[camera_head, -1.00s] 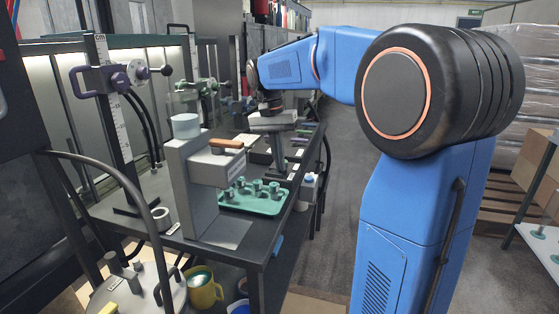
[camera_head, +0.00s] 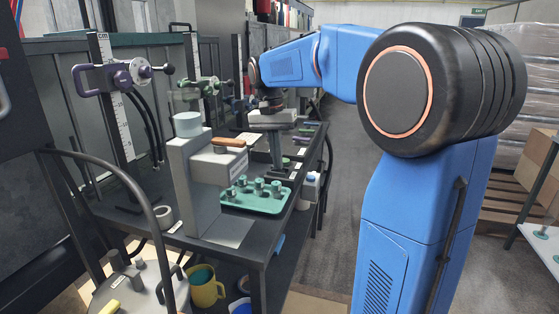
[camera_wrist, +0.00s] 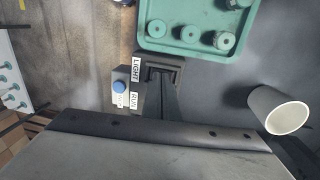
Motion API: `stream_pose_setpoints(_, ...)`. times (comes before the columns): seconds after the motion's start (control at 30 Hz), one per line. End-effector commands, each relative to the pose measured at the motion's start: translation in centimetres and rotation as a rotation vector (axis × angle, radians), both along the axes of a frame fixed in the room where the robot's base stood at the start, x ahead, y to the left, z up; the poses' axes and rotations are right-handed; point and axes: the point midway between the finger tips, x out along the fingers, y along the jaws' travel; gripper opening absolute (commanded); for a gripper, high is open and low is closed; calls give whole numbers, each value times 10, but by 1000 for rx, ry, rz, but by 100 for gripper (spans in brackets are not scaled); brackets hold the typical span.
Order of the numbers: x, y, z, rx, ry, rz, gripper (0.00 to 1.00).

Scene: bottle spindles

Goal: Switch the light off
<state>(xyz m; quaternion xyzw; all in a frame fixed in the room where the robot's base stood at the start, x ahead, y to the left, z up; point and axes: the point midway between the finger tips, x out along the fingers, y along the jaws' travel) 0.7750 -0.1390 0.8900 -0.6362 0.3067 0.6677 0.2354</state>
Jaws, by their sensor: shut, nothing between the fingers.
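My gripper (camera_head: 277,168) is shut and empty, pointing down at the bench beyond the green tray. In the wrist view its dark fingers (camera_wrist: 160,82) reach down to a dark switch housing beside the LIGHT label (camera_wrist: 136,69). The fingers cover the switch, so its position and any contact are hidden. Left of the fingers is a small grey box with a blue button (camera_wrist: 119,86) and a RUN label (camera_wrist: 134,100). The blue button also shows in the head view (camera_head: 311,177).
The green tray (camera_head: 233,200) with several grey-green pieces lies close to the fingers. A grey stand (camera_head: 190,190) rises at the near end of the bench (camera_head: 225,257). The aisle floor (camera_head: 345,150) is clear.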

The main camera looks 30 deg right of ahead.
Motion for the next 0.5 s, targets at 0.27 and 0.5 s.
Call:
stream_pose_setpoints(0.27, 0, -1, 3, 0, -1, 0, 0)
stream_pose_setpoints(0.5, -5, -7, 33, -1, -3, 1, 0)
